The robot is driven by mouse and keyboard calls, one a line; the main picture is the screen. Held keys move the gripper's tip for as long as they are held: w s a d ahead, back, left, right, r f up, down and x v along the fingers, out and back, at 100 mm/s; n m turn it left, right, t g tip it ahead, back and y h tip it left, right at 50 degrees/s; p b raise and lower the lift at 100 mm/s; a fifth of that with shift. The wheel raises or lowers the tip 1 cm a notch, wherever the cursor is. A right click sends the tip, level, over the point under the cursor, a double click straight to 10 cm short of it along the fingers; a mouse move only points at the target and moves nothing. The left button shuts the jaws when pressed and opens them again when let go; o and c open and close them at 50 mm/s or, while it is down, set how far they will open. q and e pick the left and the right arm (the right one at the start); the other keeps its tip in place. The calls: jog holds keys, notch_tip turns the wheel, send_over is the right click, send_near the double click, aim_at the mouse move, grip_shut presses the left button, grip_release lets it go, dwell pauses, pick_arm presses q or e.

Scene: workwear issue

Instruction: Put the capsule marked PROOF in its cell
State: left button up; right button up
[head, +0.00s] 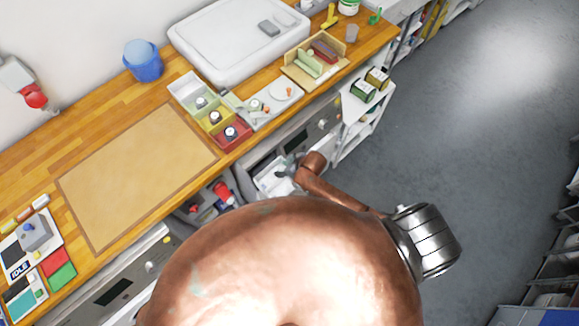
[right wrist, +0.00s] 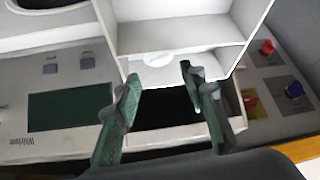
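Each holds a small round dark-and-white item (head: 230,132). They are too small to read, so I cannot tell whether one is the PROOF capsule. My right gripper (head: 285,167) is below the counter edge, beyond the red cell. In the right wrist view its green fingers (right wrist: 160,98) are apart with nothing held, in front of a white box-like part (right wrist: 178,32). My left gripper is out of view.
A pale tray (head: 262,118) with small items sits right of the cells. A wooden tray (head: 300,76), a white basin (head: 225,55) and a blue bucket (head: 143,62) stand behind. A tan mat (head: 130,175) lies clear. My copper-coloured body hides the lower middle.

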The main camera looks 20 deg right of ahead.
jog(key=v, duration=0.8)
jog(key=shift+r, duration=0.3)
jog(key=shift+s+d, duration=0.1)
jog(key=shift+s, duration=0.15)
